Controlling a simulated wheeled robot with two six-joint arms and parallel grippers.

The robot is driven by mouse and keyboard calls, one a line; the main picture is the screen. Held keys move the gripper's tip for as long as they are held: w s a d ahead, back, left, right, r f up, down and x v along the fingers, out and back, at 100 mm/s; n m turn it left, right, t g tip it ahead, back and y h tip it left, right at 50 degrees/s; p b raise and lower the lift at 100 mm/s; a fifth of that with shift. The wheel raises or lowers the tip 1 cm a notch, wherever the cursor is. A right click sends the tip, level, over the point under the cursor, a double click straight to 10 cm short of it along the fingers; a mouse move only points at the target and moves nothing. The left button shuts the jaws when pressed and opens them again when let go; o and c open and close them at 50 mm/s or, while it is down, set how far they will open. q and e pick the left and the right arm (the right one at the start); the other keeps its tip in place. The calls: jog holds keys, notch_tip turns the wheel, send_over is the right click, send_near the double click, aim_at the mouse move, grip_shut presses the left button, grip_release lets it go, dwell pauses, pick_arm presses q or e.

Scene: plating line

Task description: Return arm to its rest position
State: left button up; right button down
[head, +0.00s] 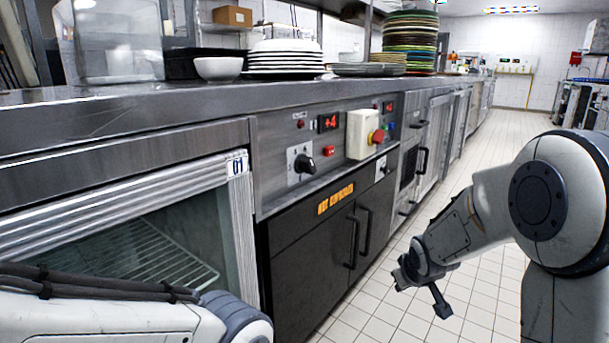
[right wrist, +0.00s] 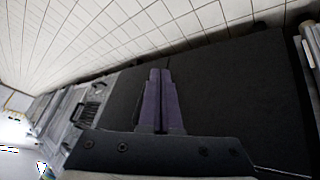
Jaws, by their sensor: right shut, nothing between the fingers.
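My right arm comes in from the right in the head view. Its gripper (head: 420,285) hangs over the tiled floor, to the right of the dark cabinet doors and apart from them. In the right wrist view the two fingers of the right gripper (right wrist: 159,75) lie together, shut, with nothing between them. My left arm shows at the lower left of the head view, in front of the glass-fronted unit. Its gripper is outside the picture.
A steel counter (head: 200,98) runs along the left, with a white bowl (head: 219,68), white plates (head: 286,57) and a tall stack of coloured plates (head: 409,40). Below are a control box (head: 361,134), dark cabinet doors (head: 312,262) and a glass door (head: 140,240). The tiled aisle (head: 487,200) is clear.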

jog(key=s+a+f+m+g, duration=0.1)
jog(key=s+a+f+g, duration=0.1)
jog(key=s, duration=0.7)
jog(key=s+a+f+m+g, duration=0.2)
jog(key=s, duration=0.7)
jog(key=s+a+r+n+g+y+p, duration=0.1)
jog(key=s+a+r+n+p, duration=0.1)
jog(key=s+a+r+p, duration=0.4)
jog(key=s+a+r+n+g+p, duration=0.1)
jog(key=s+a+r+n+p, duration=0.3)
jog(key=r, duration=0.5)
jog(key=s+a+r+n+g+y+p, duration=0.1)
jog(key=s+a+r+p, duration=0.3)
jog(key=r+p, duration=0.3)
notch_tip(320, 180, up, 38)
jog(key=p, duration=3.7)
jog(key=shift+s+f, duration=0.15)
jog(key=shift+s, duration=0.15)
